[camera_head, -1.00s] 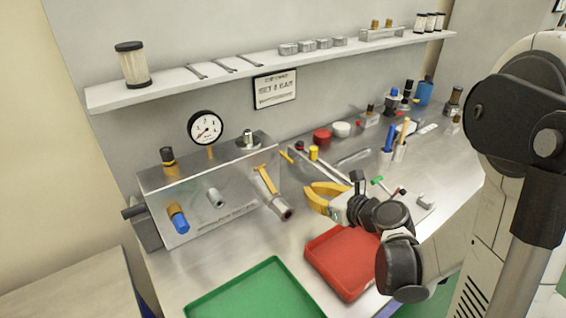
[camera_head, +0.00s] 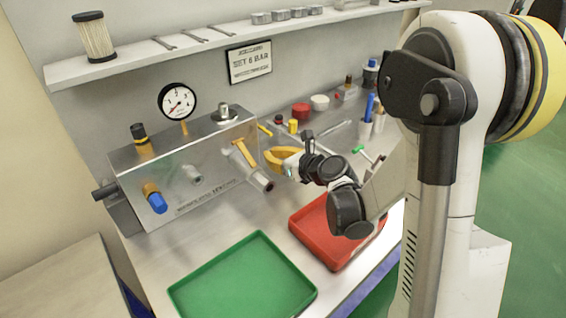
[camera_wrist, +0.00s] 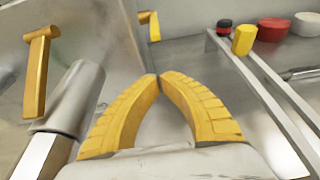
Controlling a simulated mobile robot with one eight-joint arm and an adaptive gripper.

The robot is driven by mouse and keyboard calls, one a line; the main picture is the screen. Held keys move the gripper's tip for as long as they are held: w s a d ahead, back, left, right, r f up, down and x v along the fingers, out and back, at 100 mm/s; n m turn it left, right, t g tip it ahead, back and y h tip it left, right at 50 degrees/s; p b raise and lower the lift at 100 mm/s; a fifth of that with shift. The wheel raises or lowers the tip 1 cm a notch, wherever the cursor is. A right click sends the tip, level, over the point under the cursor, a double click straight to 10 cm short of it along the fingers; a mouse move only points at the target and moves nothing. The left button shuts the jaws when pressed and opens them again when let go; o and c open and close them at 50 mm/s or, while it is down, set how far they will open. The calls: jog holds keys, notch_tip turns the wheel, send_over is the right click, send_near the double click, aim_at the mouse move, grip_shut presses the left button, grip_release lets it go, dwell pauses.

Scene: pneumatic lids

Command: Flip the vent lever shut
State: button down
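A yellow lever (camera_head: 244,153) sits on the front of the metal manifold box (camera_head: 185,178), above a grey pipe stub (camera_head: 262,181). In the wrist view the lever (camera_wrist: 38,72) is at the upper left, its long arm hanging down next to the pipe (camera_wrist: 75,100). A smaller yellow handle (camera_head: 264,130) shows behind the box's right end and in the wrist view (camera_wrist: 151,24). My gripper (camera_head: 267,156) has yellow fingers and is just right of the large lever, apart from it. In the wrist view its fingertips (camera_wrist: 159,77) meet with nothing between them.
A gauge (camera_head: 177,102) stands behind the box, and a blue-tipped fitting (camera_head: 155,199) is on its front. Metal rails (camera_wrist: 262,80) and red and yellow caps are to the right. A green tray (camera_head: 243,282) and a red tray (camera_head: 322,246) lie in front.

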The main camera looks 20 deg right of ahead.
jog(key=shift+w+a+r, duration=0.1)
jog(key=shift+w+r, duration=0.1)
jog(key=shift+r, duration=1.7)
jog(key=shift+r, duration=0.2)
